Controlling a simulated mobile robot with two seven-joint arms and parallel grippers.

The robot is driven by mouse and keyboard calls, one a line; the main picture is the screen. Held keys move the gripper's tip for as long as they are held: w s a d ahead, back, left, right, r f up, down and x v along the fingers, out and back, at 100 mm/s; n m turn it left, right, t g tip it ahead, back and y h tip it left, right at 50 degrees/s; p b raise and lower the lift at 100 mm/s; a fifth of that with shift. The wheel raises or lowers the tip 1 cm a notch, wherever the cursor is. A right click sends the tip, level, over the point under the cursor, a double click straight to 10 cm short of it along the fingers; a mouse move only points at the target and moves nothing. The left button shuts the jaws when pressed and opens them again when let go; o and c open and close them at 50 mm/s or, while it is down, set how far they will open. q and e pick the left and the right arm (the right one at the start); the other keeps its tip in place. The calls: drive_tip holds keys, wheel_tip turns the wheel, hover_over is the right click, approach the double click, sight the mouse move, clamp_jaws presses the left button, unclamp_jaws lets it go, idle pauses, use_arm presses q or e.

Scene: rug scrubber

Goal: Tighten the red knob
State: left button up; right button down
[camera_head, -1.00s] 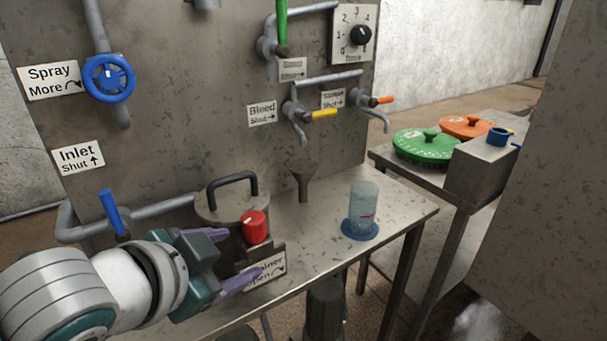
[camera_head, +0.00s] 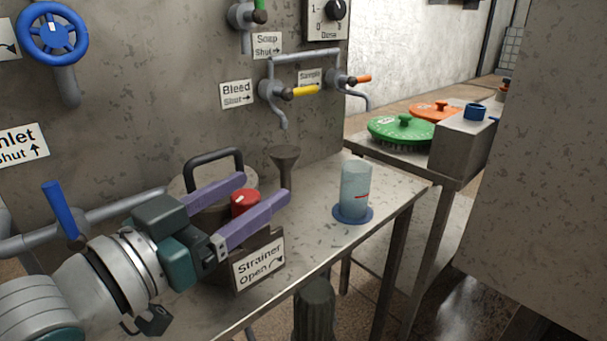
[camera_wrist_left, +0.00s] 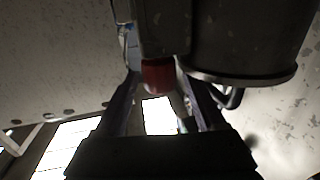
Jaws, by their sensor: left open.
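The red knob (camera_head: 243,203) sits at the front of the strainer, a round metal pot with a dark handle (camera_head: 213,155), above the "Strainer Open" sign (camera_head: 259,262). My left gripper (camera_head: 265,188) is open, with its two purple fingers on either side of the knob in the head view. The near finger hides the knob's lower part. In the left wrist view the red knob (camera_wrist_left: 158,76) shows between the fingers, beyond the palm. I cannot tell whether either finger touches it. My right gripper is not in view.
A funnel (camera_head: 286,165) and a clear cylinder on a blue base (camera_head: 354,190) stand on the metal table to the right. A blue lever (camera_head: 60,209) and pipe are at the left. Yellow-handled (camera_head: 305,91) and orange-handled valves are on the wall above.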

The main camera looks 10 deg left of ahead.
use_arm(q)
drive_tip(key=shift+x, duration=1.45)
clamp_jaws()
